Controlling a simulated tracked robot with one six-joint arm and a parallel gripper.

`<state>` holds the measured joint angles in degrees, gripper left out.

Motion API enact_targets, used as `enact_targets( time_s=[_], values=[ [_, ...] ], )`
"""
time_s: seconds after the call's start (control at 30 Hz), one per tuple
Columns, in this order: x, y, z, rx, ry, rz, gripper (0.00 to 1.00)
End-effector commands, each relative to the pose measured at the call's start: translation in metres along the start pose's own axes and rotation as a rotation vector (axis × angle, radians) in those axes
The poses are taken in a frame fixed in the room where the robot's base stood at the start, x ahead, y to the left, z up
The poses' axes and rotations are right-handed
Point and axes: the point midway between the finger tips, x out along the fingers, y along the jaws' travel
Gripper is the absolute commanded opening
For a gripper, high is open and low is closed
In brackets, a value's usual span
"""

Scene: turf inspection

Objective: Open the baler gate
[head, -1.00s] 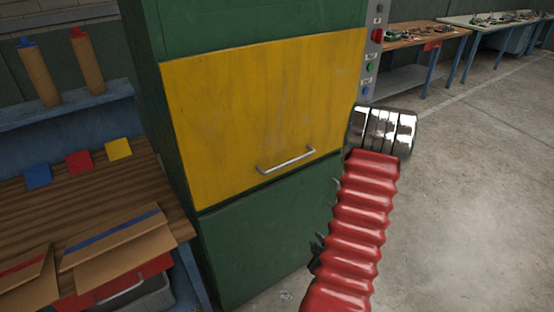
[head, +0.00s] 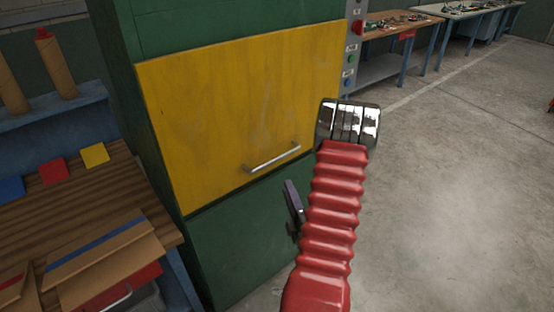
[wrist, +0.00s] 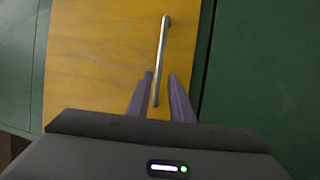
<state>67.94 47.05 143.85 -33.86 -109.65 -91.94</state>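The baler gate (head: 225,105) is a yellow panel on the front of the green baler, and it looks shut flush. A silver bar handle (head: 272,158) runs along its lower part. In the wrist view the gate (wrist: 95,70) lies ahead, and the handle (wrist: 162,55) runs lengthwise, its near end between my fingers. My gripper (wrist: 160,85) is open, with a finger on each side of the handle's line; I cannot tell whether it touches. In the head view my red arm hides most of my gripper; one dark finger (head: 292,198) shows below the handle's right end.
A control strip with buttons (head: 350,60) is on the baler's right edge. A wooden bench (head: 75,200) with flattened cardboard (head: 105,262) stands close at the left. Benches (head: 400,30) stand at the back right. The concrete floor at right is clear.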

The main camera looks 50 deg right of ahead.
Motion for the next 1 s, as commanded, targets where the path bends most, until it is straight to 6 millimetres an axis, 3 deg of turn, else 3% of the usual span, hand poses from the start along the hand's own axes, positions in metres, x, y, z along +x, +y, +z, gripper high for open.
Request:
enact_targets(
  time_s=[0.37, 1.0],
  values=[
    [0.012, 0.0, -0.001, 0.0, 0.003, 0.0, 0.2],
    [0.107, 0.0, -0.002, 0.002, 0.004, 0.001, 0.2]
  ],
)
